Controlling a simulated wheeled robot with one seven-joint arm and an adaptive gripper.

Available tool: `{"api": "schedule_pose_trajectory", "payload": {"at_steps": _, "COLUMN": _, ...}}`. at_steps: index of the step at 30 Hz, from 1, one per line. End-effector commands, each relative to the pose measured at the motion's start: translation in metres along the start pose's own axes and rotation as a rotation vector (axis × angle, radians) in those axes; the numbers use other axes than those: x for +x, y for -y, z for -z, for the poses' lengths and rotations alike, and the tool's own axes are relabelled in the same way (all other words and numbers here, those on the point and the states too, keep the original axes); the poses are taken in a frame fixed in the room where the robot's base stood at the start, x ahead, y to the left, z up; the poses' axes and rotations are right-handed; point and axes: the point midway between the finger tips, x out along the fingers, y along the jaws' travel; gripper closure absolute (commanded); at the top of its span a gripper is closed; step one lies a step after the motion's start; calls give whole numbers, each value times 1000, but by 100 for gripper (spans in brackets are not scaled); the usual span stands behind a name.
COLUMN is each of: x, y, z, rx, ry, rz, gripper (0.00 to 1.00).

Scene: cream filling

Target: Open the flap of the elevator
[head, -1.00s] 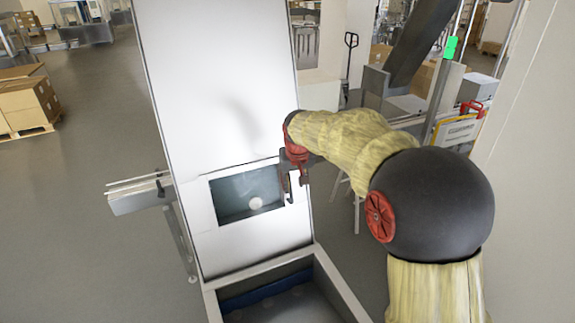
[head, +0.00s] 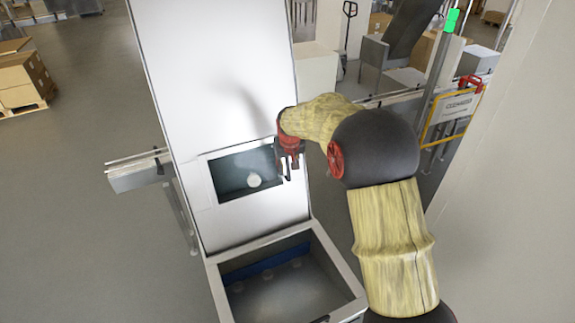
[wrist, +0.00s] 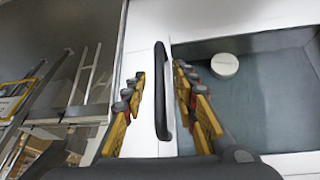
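The elevator (head: 215,80) is a tall white column. In its front is a framed flap (head: 207,178) with a window-like dark panel (head: 232,172). A round white piece (head: 254,180) shows within the panel, and also in the wrist view (wrist: 225,65). A black bar handle (wrist: 161,95) stands upright on the white frame strip beside the panel. My gripper (head: 288,163) is at the flap's right edge. In the wrist view its fingers (wrist: 158,84) are apart, one on each side of the handle. I cannot tell whether either finger touches it. The handle is hidden in the head view.
An open metal bin (head: 340,268) stands below the flap. A conveyor end (head: 135,173) juts out left of the column. Conveyor frames and a yellow-edged sign (head: 455,108) stand at right. Boxes (head: 22,85) lie far left; the floor between is clear.

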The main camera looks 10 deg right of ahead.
Motion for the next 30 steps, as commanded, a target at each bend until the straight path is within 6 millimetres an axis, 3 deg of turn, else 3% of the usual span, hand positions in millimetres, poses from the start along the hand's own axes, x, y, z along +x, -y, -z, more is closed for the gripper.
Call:
{"api": "schedule_pose_trajectory", "payload": {"at_steps": 5, "x": 0, "y": 0, "z": 0, "rx": 0, "ry": 0, "rz": 0, "gripper": 71}}
{"api": "schedule_pose_trajectory", "payload": {"at_steps": 20, "x": 0, "y": 0, "z": 0, "rx": 0, "ry": 1, "rz": 0, "gripper": 99}}
{"api": "schedule_pose_trajectory", "payload": {"at_steps": 30, "x": 0, "y": 0, "z": 0, "rx": -1, "ry": 1, "rz": 0, "gripper": 100}}
